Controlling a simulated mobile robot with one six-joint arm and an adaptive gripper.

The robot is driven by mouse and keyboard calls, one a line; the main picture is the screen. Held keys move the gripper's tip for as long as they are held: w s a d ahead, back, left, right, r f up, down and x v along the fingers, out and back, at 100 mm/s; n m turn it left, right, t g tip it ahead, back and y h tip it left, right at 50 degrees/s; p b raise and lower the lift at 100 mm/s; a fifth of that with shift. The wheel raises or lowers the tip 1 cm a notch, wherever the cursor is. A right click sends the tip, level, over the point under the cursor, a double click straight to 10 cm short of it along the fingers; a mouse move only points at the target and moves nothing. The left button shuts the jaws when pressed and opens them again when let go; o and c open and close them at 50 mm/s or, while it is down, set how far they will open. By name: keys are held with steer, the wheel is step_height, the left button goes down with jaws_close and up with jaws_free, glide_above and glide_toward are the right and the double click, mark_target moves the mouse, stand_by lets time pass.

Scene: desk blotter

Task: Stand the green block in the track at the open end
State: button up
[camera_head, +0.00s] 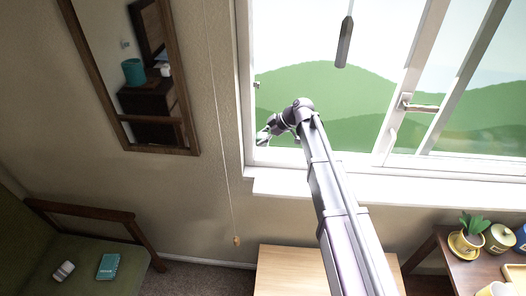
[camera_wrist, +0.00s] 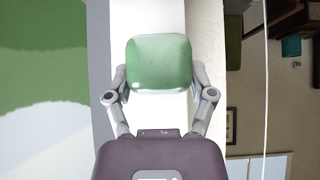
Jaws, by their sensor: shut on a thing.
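My gripper (camera_wrist: 160,88) is shut on a green block (camera_wrist: 159,58), with one finger on each side of it in the wrist view. The block is pale green with rounded corners. In the head view my gripper (camera_head: 264,137) is at the lower left corner of the window, in front of the white frame. The block is too small to make out there against the green hills. The white window frame (camera_wrist: 204,30) runs behind the block in the wrist view. The track along the bottom of the window (camera_head: 345,163) is not clear in detail; the arm covers part of it.
The sliding sash (camera_head: 418,60) with its handle (camera_head: 422,107) is at the right; the left part of the window looks open. A dark cord weight (camera_head: 345,42) hangs above. A thin cord (camera_head: 222,120) hangs left of the window. A wooden table (camera_head: 285,270) stands below.

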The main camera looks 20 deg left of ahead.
mark_target(254, 153)
steer(key=shift+f+b, duration=0.6)
steer(key=shift+f, duration=0.4)
step_height(254, 153, down, 3)
steer(key=b, duration=0.3)
steer(key=shift+f, duration=0.15)
steer(key=shift+a+f+b, duration=0.15)
steer(key=shift+f+b, duration=0.15)
steer(key=shift+b, duration=0.15)
steer(key=o, duration=1.3)
steer(key=shift+c, duration=0.2)
steer(key=shift+r, duration=0.1)
